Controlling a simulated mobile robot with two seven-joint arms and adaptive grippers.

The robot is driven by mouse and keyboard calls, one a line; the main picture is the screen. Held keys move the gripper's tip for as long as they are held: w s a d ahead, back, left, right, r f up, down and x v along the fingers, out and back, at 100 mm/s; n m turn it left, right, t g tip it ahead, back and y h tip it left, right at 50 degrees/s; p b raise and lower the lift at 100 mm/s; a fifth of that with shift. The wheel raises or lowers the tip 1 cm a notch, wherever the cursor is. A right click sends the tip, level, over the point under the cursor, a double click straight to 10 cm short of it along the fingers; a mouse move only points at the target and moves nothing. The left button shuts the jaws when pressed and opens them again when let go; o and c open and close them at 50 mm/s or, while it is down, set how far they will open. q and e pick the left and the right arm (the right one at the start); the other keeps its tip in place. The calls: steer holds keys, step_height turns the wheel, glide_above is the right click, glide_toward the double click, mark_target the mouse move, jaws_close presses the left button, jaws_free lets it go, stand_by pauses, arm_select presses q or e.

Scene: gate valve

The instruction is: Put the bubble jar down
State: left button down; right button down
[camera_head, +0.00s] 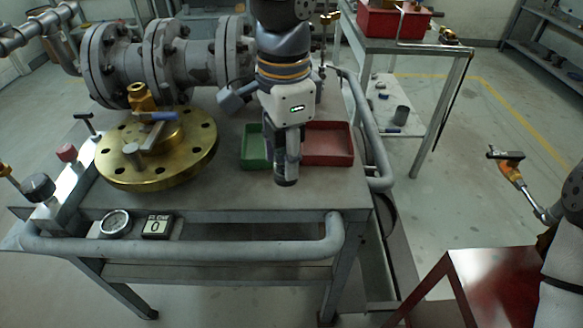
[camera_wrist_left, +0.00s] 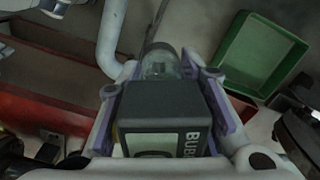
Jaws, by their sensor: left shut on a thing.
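My left gripper (camera_head: 287,158) points down over the front of the grey workbench (camera_head: 215,198). In the left wrist view its purple-edged fingers (camera_wrist_left: 168,108) are closed on both sides of the bubble jar. The bubble jar (camera_wrist_left: 165,112) shows there as a dark boxy part with lettering starting "BUB" and a clear rounded part (camera_wrist_left: 160,66) beyond it. In the head view only a small dark end of the jar (camera_head: 287,181) shows below the fingers. I cannot tell whether it touches the bench.
A green tray (camera_head: 247,160) and a red tray (camera_head: 338,161) stand beside the gripper. A flanged gate valve (camera_head: 118,65) and brass flange (camera_head: 190,165) fill the left. A gauge (camera_head: 115,224) and counter (camera_head: 158,225) sit at the front edge. An orange tool (camera_head: 511,172) is at right.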

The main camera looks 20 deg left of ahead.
arm_select(q)
steer(key=w+f, duration=0.1)
steer(key=f, duration=0.1)
steer(key=w+f, duration=0.1)
steer(key=shift+w+a+f, duration=0.35)
steer(key=shift+a, duration=0.05)
steer(key=shift+w+f+b, duration=0.15)
steer(key=shift+f+b, duration=0.05)
steer(key=shift+f, duration=0.65)
steer(key=shift+w+f+b, duration=0.1)
steer(key=shift+f+b, duration=0.1)
steer(key=shift+f, duration=0.8)
steer(key=c, duration=1.1)
jaws_free()
step_height(320, 180, up, 12)
steer(key=shift+s+r+p, duration=0.1)
steer(key=shift+r+p, duration=0.1)
steer(key=shift+p, duration=0.25)
